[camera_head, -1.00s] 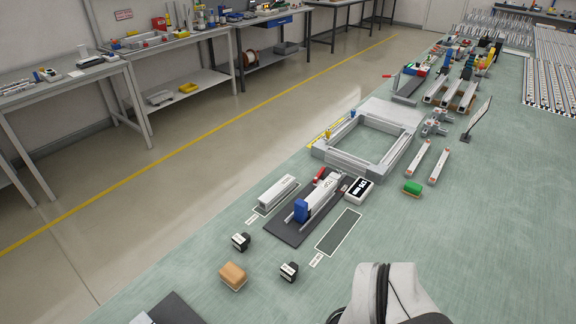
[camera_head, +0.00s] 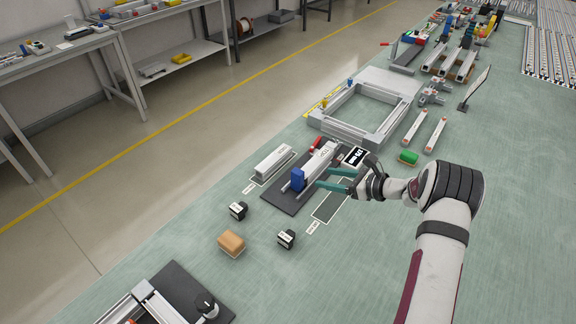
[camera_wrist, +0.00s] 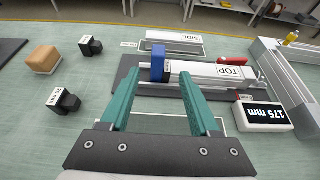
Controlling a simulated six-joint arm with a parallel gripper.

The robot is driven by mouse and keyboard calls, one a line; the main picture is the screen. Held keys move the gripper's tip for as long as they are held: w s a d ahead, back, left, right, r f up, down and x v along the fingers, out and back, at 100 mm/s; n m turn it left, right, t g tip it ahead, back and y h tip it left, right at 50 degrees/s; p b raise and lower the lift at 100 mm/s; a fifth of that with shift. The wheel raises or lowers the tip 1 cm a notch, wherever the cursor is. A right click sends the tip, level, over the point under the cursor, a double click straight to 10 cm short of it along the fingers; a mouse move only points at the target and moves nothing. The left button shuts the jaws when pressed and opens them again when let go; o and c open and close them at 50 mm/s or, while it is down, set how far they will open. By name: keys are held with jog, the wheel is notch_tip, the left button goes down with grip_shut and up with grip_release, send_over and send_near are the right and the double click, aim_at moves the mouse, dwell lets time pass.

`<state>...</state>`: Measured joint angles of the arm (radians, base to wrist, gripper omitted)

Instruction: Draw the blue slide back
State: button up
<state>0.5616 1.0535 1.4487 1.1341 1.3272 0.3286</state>
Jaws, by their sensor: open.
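The blue slide (camera_head: 297,179) is an upright blue block at the near end of a pale metal rail on a dark base plate (camera_head: 283,201). In the wrist view the blue slide (camera_wrist: 158,62) stands at the left end of the bar (camera_wrist: 215,72) labelled TOP. My gripper (camera_head: 324,178) has green fingers and is open and empty. It hangs to the right of the slide, apart from it. In the wrist view my gripper (camera_wrist: 155,80) points toward the slide, which shows beyond and between the fingertips. A red handle (camera_head: 315,144) sits at the rail's far end.
A display reading 175 mm (camera_wrist: 264,115) lies beside the plate. A loose profile (camera_head: 273,163) lies left of it. Black blocks (camera_head: 286,239) and a tan block (camera_head: 231,242) lie nearer. A metal frame (camera_head: 332,129) stands behind.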

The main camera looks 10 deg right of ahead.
aim_at(297, 180)
jog(key=x, duration=1.4)
jog(key=shift+w+a+f, duration=0.1)
jog(key=shift+a, duration=0.15)
grip_shut()
dwell(0.5)
